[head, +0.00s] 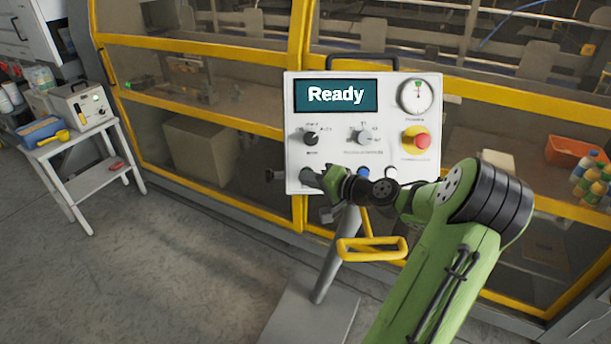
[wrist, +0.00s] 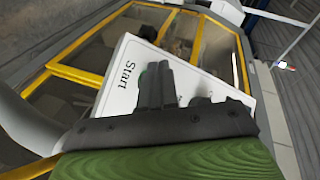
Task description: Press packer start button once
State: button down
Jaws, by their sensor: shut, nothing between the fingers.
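The white control panel (head: 345,140) stands on a grey post, and its screen (head: 336,95) reads "Ready". My gripper (head: 318,180) is at the panel's lower left corner, its fingers shut and empty. In the wrist view the closed fingers (wrist: 155,80) point at the panel face (wrist: 125,92) beside the printed word "Start". A sliver of the green start button (wrist: 142,77) shows at the left edge of the fingers; the rest is hidden behind them. In the head view my gripper covers that spot. I cannot tell whether the fingertips touch the button.
A red emergency stop (head: 416,140) on a yellow base, two black selector knobs (head: 311,138) and a blue button (head: 363,172) share the panel. A yellow-framed machine enclosure (head: 210,120) stands behind. A small side table (head: 75,136) is at left. The floor at left is clear.

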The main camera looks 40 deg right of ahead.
jog(key=shift+w+d, duration=0.1)
jog(key=shift+w+d+f, duration=0.2)
jog(key=shift+w+d+f, duration=0.15)
jog(key=shift+w+f, duration=0.05)
dwell(0.8)
jog(key=shift+s+r, duration=0.1)
jog(key=shift+s+a+r, duration=0.3)
jog(key=shift+s+a, duration=0.1)
jog(key=shift+s, duration=0.05)
dwell(0.3)
jog(key=s+a+r, duration=0.2)
jog(key=s+a, duration=0.1)
jog(key=shift+s+r+p, duration=0.1)
jog(key=shift+r+p, duration=0.2)
jog(key=shift+p, duration=0.05)
jog(key=shift+d, duration=0.1)
dwell(0.6)
